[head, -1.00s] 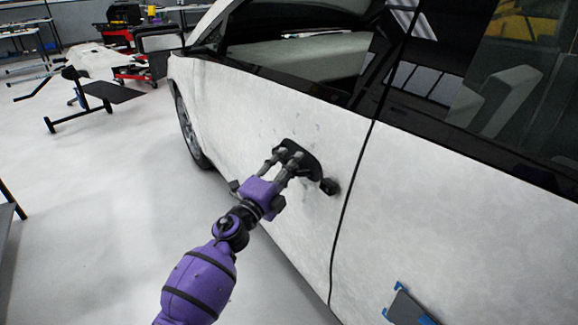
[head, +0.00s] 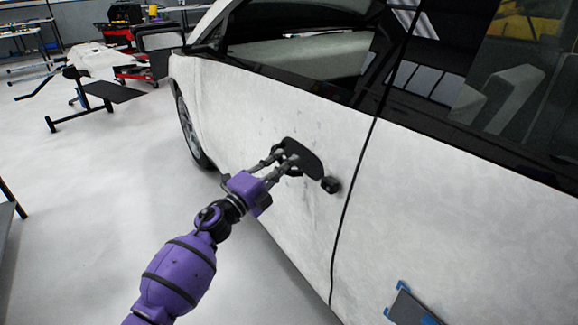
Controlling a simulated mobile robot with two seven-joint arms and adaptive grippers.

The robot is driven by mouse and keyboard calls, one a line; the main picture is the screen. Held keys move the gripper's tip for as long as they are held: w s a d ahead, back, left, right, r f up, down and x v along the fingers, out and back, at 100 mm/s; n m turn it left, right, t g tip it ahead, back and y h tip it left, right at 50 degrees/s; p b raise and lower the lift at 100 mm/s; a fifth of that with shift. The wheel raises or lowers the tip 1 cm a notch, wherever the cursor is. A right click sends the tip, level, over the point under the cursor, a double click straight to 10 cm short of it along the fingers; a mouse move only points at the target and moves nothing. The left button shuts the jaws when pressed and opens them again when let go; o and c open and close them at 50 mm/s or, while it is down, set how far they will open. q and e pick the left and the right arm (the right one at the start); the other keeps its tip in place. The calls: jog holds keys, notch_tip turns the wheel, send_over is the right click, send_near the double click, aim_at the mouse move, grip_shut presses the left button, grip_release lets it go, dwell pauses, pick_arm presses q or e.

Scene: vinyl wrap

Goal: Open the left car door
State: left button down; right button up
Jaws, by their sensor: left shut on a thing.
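The white car's front door (head: 240,105) fills the middle of the head view; its rear edge lies along the dark seam beside the rear door (head: 450,210). The door looks flush with the body at that seam. A black door handle (head: 305,158) sits in the door near the seam, with a small black block (head: 330,185) at its lower right. My left gripper (head: 283,165) has its fingers at the left part of the handle and is shut on it. The fingertips are partly hidden against the dark handle. My right gripper is out of view.
A dark panel with blue tape (head: 412,308) is on the rear door at the bottom. The light floor (head: 110,190) left of the car is open. A black bench-like stand (head: 95,100) and a red cart (head: 135,70) stand farther back.

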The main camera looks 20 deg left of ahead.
pick_arm(q)
jog(key=a+m+g+h+b, duration=0.1)
jog(key=m+h+b, duration=0.1)
jog(key=h, duration=0.1)
jog(key=shift+s+a+g+h, duration=0.3)
jog(key=shift+a+g, duration=0.1)
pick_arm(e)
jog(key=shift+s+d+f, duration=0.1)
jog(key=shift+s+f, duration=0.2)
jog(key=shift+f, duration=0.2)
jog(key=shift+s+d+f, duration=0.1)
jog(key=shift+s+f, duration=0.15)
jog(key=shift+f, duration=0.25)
